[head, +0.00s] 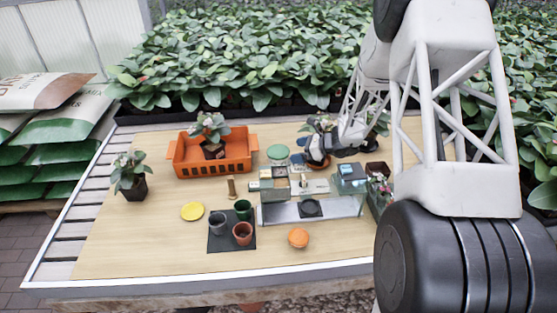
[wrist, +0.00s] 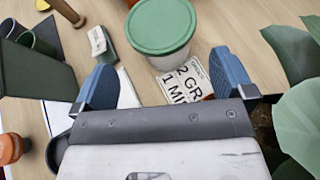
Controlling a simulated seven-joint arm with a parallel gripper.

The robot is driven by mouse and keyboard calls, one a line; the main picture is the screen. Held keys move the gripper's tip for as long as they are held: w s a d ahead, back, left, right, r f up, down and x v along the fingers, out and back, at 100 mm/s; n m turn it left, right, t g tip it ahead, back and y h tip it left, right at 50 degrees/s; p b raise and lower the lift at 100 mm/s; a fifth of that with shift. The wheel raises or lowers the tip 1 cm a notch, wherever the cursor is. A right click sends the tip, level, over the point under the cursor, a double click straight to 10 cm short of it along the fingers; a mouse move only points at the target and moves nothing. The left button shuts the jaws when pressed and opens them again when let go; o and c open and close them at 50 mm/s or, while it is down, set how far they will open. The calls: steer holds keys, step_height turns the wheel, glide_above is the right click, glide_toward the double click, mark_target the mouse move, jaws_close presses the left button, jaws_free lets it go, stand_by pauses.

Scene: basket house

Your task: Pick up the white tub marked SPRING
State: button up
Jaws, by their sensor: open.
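A white tub with a green lid (wrist: 160,30) stands upright at the top middle of the wrist view. Its lid also shows in the head view (head: 278,152), just right of the orange basket. No SPRING marking can be read on it. My gripper (wrist: 164,80) is open, with its two blue fingers spread and nothing between them but a flat printed card. The tub is ahead of the fingers and apart from them. In the head view my gripper (head: 300,156) is over the table just right of the tub, partly hidden by my arm.
The orange basket (head: 236,153) holds a potted plant. The printed card (wrist: 186,84) lies by the tub, and a small packet (wrist: 98,41) stands left of it. Small pots stand on a dark mat (head: 217,243). A potted plant (wrist: 292,60) is close at right. The front-left tabletop is clear.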

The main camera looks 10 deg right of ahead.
mark_target(281, 151)
stand_by(0.3)
steer(key=shift+x, duration=1.3)
steer(key=shift+r+x, duration=0.15)
steer(key=shift+x, duration=1.15)
steer(key=shift+r+x, duration=0.1)
steer(key=shift+x, duration=1.2)
steer(key=shift+w+a, duration=0.1)
steer(key=c, duration=0.8)
steer(key=shift+r, duration=0.2)
